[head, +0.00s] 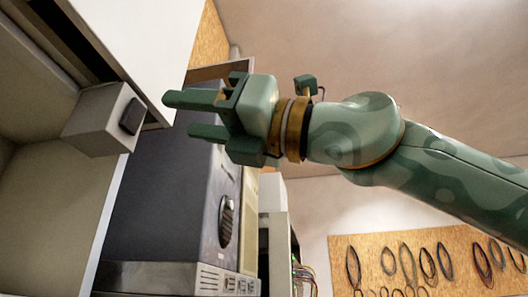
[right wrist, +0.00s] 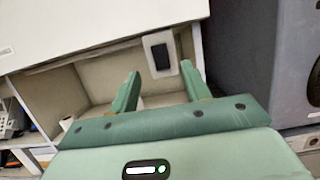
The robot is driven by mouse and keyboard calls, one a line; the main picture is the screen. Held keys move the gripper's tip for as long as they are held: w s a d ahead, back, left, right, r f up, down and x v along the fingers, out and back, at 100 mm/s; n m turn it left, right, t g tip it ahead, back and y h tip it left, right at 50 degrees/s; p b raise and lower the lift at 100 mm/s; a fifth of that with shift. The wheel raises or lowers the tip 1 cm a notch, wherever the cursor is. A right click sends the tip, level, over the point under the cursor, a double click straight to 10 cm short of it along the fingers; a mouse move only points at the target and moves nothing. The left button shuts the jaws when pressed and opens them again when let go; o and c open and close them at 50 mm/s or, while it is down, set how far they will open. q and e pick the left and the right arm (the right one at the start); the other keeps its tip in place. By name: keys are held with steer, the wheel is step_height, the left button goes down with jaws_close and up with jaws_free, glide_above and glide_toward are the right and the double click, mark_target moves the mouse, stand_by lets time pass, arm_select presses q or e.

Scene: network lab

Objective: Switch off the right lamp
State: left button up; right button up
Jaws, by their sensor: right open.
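A pale grey box with a black rocker switch (head: 131,116) is fixed under the white cabinet edge at the left of the head view. The switch also shows in the right wrist view (right wrist: 162,57), on its pale plate between and beyond my fingertips. My right gripper (head: 178,115) is open and empty, its fingers pointing left at the switch with a small gap. Its fingers also show in the right wrist view (right wrist: 160,74). I cannot make out a lamp for certain, nor which way the rocker is pressed. My left gripper is out of view.
A white cabinet panel (head: 135,40) hangs just above the switch. A dark equipment case with a round vent (head: 165,190) stands below and behind my gripper. A corkboard with several cable loops (head: 430,265) is on the far wall. Open space lies around my right arm.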

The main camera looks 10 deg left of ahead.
steer(key=b+v, duration=0.2)
steer(key=v, duration=0.7)
steer(key=shift+d+b, duration=0.15)
steer(key=shift+b, duration=0.15)
